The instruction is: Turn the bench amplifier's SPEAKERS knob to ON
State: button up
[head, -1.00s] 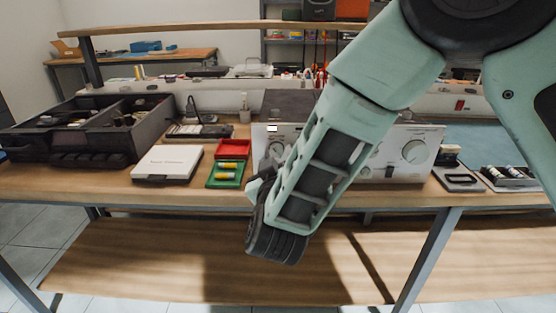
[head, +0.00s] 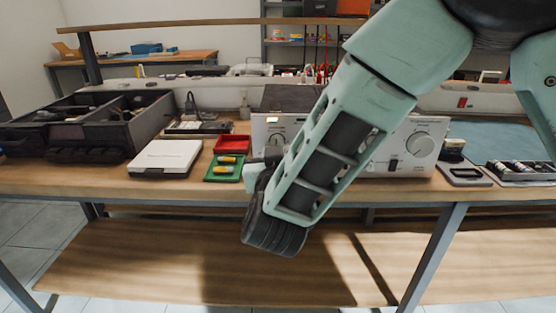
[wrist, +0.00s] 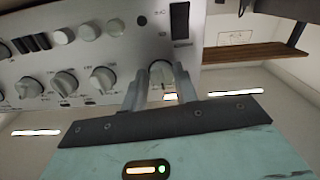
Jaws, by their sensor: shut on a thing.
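The silver bench amplifier (head: 410,160) stands on the workbench, its middle front hidden behind my arm in the head view. In the wrist view its front panel (wrist: 105,55) shows upside down, with a row of round knobs, small buttons and a dark switch (wrist: 180,22). My gripper (wrist: 163,84) has its two fingers on either side of a pale knob (wrist: 160,70) at the end of the knob row, and is shut on it. In the head view my gripper (head: 262,168) is at the amplifier's left end. The knob's label and pointer setting are too small to read.
A green and red tray (head: 224,170) with yellow items and a white case (head: 166,157) lie left of the amplifier. A black sectioned box (head: 80,130) stands further left. A grey holder (head: 464,174) and blue mat (head: 500,140) are to the right.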

jog(key=m+b, duration=0.1)
jog(key=m, duration=0.1)
jog(key=m+b, duration=0.1)
jog(key=b, duration=0.1)
jog(key=shift+a+f+m, duration=0.15)
jog(key=shift+f+m, duration=0.05)
jog(key=shift+m, duration=0.2)
jog(key=shift+a+r+m+b, duration=0.1)
jog(key=shift+r+m+b, duration=0.05)
jog(key=shift+m+b, duration=1.45)
jog(key=shift+m, duration=0.3)
jog(key=o, duration=1)
jog(key=shift+r, duration=0.1)
jog(key=s, duration=1.1)
jog(key=s+p, duration=0.1)
jog(key=s, duration=0.5)
jog(key=shift+s+a, duration=0.25)
jog(key=shift+a, duration=0.05)
